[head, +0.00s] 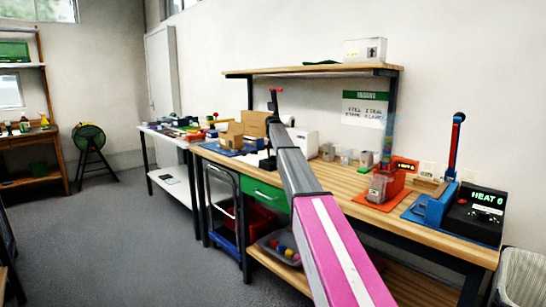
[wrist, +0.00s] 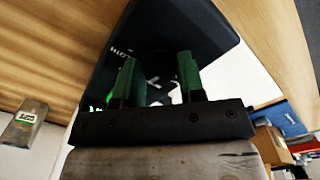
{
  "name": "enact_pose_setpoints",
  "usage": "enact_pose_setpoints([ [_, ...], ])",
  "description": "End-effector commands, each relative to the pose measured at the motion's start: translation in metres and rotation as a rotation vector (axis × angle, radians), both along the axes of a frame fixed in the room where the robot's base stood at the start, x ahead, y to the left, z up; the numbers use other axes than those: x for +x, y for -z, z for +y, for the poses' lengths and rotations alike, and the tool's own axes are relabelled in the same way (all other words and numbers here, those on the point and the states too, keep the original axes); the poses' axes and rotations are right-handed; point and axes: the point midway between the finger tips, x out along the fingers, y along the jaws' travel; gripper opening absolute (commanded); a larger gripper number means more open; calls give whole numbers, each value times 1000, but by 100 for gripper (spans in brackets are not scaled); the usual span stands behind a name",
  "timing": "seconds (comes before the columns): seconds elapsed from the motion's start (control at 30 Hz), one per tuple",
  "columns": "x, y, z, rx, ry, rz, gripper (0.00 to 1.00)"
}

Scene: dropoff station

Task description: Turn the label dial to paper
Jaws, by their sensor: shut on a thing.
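In the wrist view my gripper (wrist: 158,66) has its two green fingers on either side of a dark round part with white marks (wrist: 156,92), which looks like the label dial. The fingers are shut on it. It sits on the face of a black device (wrist: 215,30) with small white lettering and a green-lit patch at the left, both unreadable. The dial's setting cannot be read, as the fingers and gripper body cover part of it. In the head view my pink and grey arm reaches to the workbench; its fingertips cannot be made out there.
The wooden workbench (head: 340,182) carries cardboard boxes (head: 254,123), clear bins (head: 345,156), an orange stand (head: 385,185) and a black box reading HEAT (head: 480,212). In the wrist view a clear labelled container (wrist: 25,122) stands left.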

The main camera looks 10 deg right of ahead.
Motion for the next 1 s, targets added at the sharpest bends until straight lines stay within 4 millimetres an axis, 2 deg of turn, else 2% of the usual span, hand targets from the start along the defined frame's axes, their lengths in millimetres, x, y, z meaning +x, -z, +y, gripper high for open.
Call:
enact_pose_setpoints([
  [0.4, 0, -1, 0, 0, 206, -1, 13],
  [0.97, 0, -1, 0, 0, 238, -1, 13],
  [1.0, 0, -1, 0, 0, 238, -1, 40],
])
